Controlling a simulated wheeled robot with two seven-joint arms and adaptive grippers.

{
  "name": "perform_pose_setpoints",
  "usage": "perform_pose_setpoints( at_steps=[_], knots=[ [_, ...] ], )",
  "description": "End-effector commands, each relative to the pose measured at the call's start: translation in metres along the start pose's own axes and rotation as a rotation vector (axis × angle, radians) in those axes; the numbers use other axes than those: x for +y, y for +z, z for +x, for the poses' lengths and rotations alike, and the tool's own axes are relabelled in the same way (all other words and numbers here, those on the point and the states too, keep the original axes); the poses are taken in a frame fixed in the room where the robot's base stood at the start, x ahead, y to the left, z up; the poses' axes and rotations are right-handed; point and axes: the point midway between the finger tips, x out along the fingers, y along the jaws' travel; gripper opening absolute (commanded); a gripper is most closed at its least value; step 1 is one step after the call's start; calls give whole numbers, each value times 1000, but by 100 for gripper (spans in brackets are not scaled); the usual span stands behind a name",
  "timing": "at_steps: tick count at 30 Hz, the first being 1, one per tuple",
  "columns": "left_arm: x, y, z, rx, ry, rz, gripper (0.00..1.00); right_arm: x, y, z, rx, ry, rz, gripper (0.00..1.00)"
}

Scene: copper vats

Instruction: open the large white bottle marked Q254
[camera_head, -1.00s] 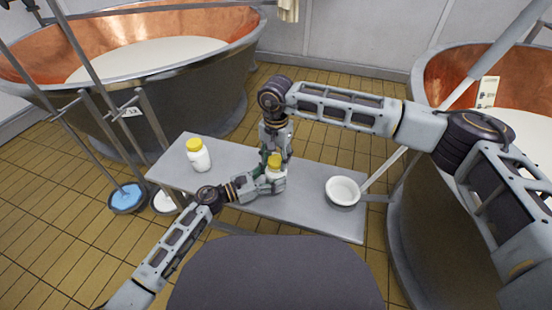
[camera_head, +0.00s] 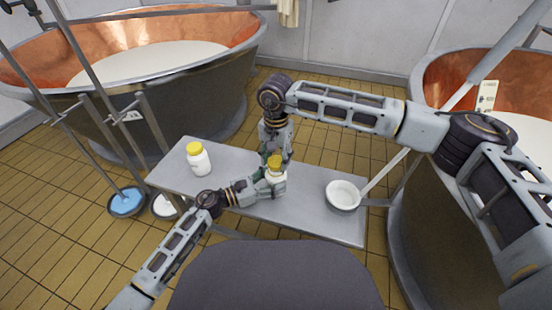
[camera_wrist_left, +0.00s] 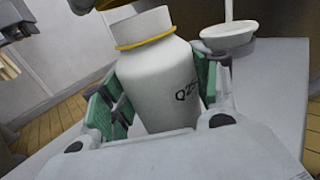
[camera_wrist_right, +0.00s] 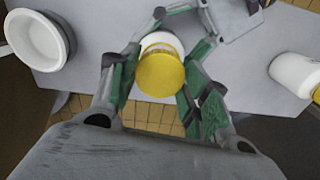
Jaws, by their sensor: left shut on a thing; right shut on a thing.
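The large white bottle (camera_wrist_left: 160,85) is between the green-padded fingers of my left gripper (camera_wrist_left: 160,105), which is shut on its body. Its label reads "Q2" and the remaining characters are hard to read. A yellow ring (camera_wrist_left: 146,40) circles its neck, and some white neck shows above the ring. In the head view the bottle (camera_head: 276,177) is near the middle of the bench. My right gripper (camera_wrist_right: 160,75) comes from above and is shut on the yellow cap (camera_wrist_right: 160,73). I cannot tell whether the cap still touches the bottle.
Another white bottle with a yellow lid (camera_head: 198,158) stands at the left of the grey bench (camera_head: 310,215). A white bowl (camera_head: 342,194) is at the right of the bench. Copper vats stand behind left and at right. Buckets (camera_head: 127,201) are on the floor left.

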Motion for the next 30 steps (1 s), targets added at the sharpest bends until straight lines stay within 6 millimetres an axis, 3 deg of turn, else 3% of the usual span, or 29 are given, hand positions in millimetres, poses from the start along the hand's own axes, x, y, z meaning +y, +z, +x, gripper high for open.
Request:
perform_pose_setpoints(
  at_steps=[7, 20, 29, 30],
  knots=[
    [0, 0, 0, 0, -1, -1, 0, 0, 0, -5, 1, 0, 0, 18],
    [0, 0, 0, 0, -1, -1, 0, 0, 0, -38, 1, -1, 0, 18],
    [0, 0, 0, 0, -1, -1, 0, 0, 0, -40, 0, 0, 0, 18],
    [0, 0, 0, 0, -1, -1, 66, 0, 0, -40, 0, 0, 0, 18]
  ],
)
